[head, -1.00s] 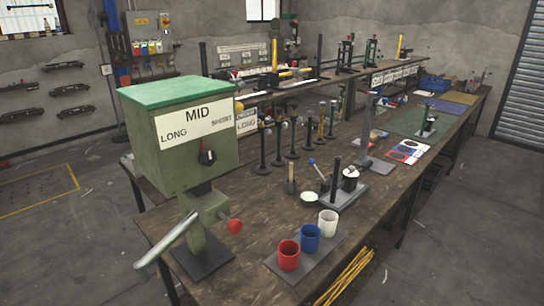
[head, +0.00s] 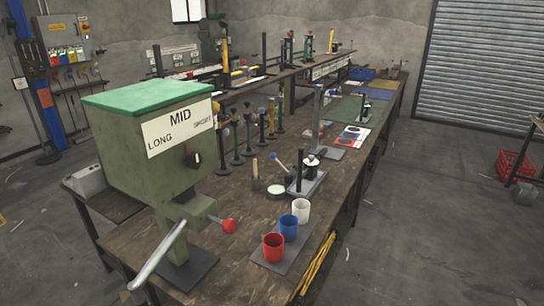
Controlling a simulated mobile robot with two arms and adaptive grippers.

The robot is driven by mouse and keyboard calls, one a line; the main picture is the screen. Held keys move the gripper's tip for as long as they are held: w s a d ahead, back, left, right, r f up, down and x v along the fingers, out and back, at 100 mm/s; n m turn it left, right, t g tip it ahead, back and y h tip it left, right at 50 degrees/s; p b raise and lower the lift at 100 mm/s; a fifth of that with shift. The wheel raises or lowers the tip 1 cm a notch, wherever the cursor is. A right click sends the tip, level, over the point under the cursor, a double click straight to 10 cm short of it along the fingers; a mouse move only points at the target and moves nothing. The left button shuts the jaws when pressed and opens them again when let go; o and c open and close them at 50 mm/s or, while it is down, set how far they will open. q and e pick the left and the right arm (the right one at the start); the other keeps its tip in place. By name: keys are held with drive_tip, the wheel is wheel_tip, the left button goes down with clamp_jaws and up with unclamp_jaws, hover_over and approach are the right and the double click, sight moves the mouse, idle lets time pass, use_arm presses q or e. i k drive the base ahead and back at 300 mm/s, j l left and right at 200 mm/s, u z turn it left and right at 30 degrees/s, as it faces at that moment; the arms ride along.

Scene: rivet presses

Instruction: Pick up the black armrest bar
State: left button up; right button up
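I cannot pick out a black armrest bar for certain in the head view. Several thin dark upright posts stand on the workbench (head: 235,226) and its raised shelf (head: 270,88), but none is clearly an armrest bar. Neither of my grippers is in view.
Red (head: 273,248), blue (head: 288,228) and white (head: 300,211) cups stand on a grey plate near the bench's front edge. A small fixture (head: 306,184) stands behind them. Open floor (head: 430,215) lies to the right. A red crate (head: 513,166) is at the far right.

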sight(305, 182)
drive_tip(key=i+l+u, duration=0.1)
drive_tip(key=i+l, duration=0.25)
drive_tip(key=i+l+u, duration=0.15)
drive_tip(key=i+l, duration=0.15)
drive_tip(key=l, duration=0.25)
